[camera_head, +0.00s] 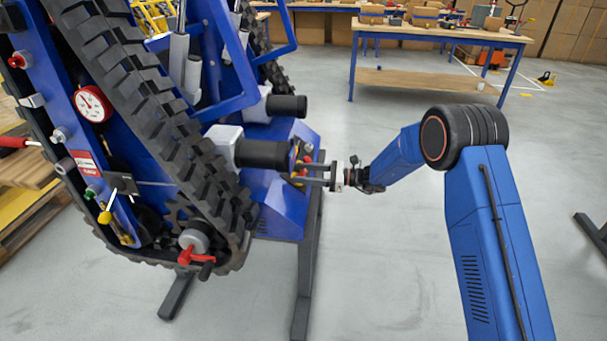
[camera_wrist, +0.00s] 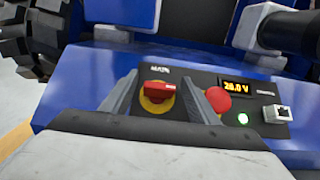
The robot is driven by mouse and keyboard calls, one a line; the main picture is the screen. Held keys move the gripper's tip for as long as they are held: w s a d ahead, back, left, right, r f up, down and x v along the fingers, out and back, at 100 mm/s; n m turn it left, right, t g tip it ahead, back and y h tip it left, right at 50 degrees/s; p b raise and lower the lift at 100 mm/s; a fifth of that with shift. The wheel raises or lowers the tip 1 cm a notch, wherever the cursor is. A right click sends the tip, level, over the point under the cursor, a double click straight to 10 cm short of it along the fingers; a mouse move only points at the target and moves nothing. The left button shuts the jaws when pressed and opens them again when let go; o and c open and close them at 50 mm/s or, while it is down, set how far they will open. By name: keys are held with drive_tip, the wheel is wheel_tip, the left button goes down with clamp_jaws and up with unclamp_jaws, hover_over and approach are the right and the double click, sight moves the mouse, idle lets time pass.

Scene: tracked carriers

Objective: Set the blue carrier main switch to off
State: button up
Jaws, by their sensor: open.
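The main switch (camera_wrist: 157,93) is a red rotary handle on a yellow disc, under a "MAIN" label on a dark panel of the blue carrier (camera_head: 282,205). Its handle lies roughly across the picture in the wrist view. My gripper (camera_wrist: 162,94) is open, with one grey finger left of the switch and the other to its right, apart from the handle as far as I can tell. In the head view my gripper (camera_head: 306,175) reaches the panel from the right; the switch is too small there to make out.
A red mushroom button (camera_wrist: 217,99) sits close to the right finger. Black cylinders (camera_head: 263,154) and rubber tracks (camera_head: 150,110) stand left of my gripper.

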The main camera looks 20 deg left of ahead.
drive_tip(key=c, duration=1.1)
drive_tip(key=shift+o, duration=0.3)
drive_tip(key=shift+n+g, duration=0.6)
drive_tip(key=n+g+h, duration=0.1)
drive_tip(key=n+g, duration=0.1)
drive_tip(key=n+g+h, duration=0.1)
drive_tip(key=n+g, duration=0.1)
drive_tip(key=n, duration=0.1)
drive_tip(key=shift+n+h, duration=0.3)
drive_tip(key=n+g+h, duration=0.1)
drive_tip(key=n+h, duration=0.1)
drive_tip(key=n+g+h, duration=0.1)
drive_tip(key=n+h, duration=0.1)
drive_tip(key=n, duration=0.1)
drive_tip(key=shift+n+g, duration=0.3)
drive_tip(key=shift+g, duration=0.1)
drive_tip(key=n+h, duration=0.4)
drive_tip(key=n, duration=0.1)
drive_tip(key=shift+g, duration=0.4)
drive_tip(key=shift+d+f+n+t+h, duration=0.1)
drive_tip(key=shift+n+t+h, duration=0.3)
drive_tip(key=shift+n+h, duration=1.55)
drive_tip(key=shift+n, duration=0.35)
